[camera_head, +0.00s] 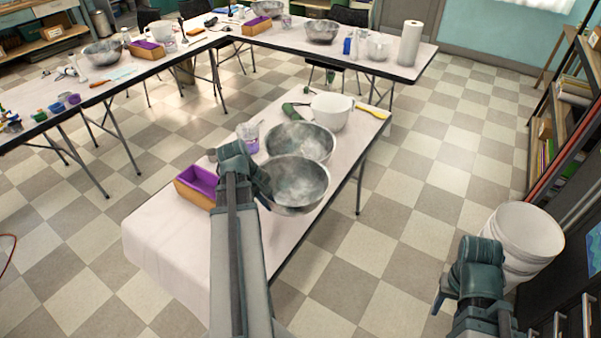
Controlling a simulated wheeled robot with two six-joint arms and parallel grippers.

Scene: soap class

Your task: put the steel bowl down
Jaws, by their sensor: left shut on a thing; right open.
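The steel bowl (297,184) is upright at the right edge of the near table (165,232). My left gripper (262,182) is shut on its left rim, and my arm hides part of that side. Whether the bowl's base touches the table cannot be told. A second steel bowl (300,141) stands just behind it, close to or overlapping its rim in the picture. My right gripper (447,290) is low at the right, away from the table and empty over the floor; its fingers are small in view.
A wooden box with purple lining (197,186) stands left of my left gripper. A white bowl (331,110), a measuring cup (248,135) and a yellow spatula (372,110) lie farther back. A white bucket (522,240) is near my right arm. The table's front left is clear.

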